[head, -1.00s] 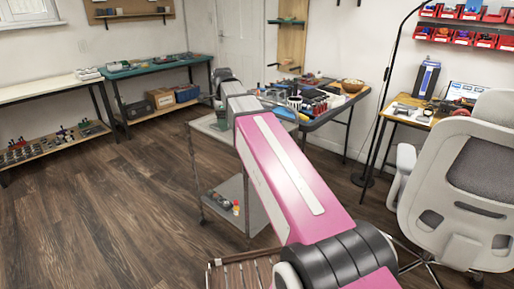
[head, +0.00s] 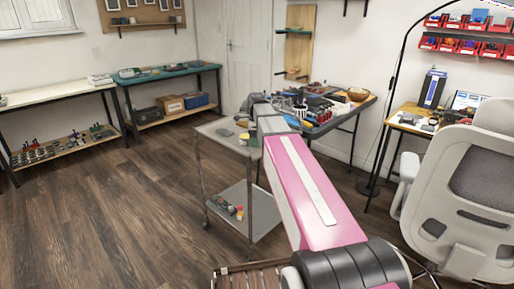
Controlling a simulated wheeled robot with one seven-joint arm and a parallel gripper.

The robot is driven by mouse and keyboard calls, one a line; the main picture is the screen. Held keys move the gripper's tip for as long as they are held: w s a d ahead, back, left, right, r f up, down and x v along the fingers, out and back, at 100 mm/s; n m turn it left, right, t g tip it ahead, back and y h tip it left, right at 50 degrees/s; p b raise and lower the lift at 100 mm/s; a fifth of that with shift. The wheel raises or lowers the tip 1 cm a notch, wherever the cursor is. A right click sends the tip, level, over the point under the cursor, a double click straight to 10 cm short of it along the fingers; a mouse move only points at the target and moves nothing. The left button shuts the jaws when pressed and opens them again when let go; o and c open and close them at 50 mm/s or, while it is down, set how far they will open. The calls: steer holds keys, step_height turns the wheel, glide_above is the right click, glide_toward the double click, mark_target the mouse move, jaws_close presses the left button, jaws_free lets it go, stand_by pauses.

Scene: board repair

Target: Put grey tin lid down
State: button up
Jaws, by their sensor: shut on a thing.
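My arm reaches forward from the lower right toward the grey trolley (head: 203,134). Its far end is beside the right side of the trolley's top. My gripper's fingers are hidden behind my own arm, so I cannot see what they hold. I cannot make out the grey tin lid. A small grey item (head: 226,132) and a small yellowish-green item (head: 243,137) lie on the trolley's top.
The trolley's lower shelf (head: 250,225) holds a few small items. A dark table (head: 325,129) crowded with tools stands behind my arm. A grey office chair (head: 465,200) is at the right. Wooden floor (head: 110,220) is clear at the left.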

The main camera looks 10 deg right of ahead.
mark_target(257, 152)
steer(key=shift+f, duration=2)
steer(key=shift+f, duration=0.1)
steer(key=o, duration=0.9)
steer(key=shift+c, duration=0.2)
steer(key=shift+r, duration=6.15)
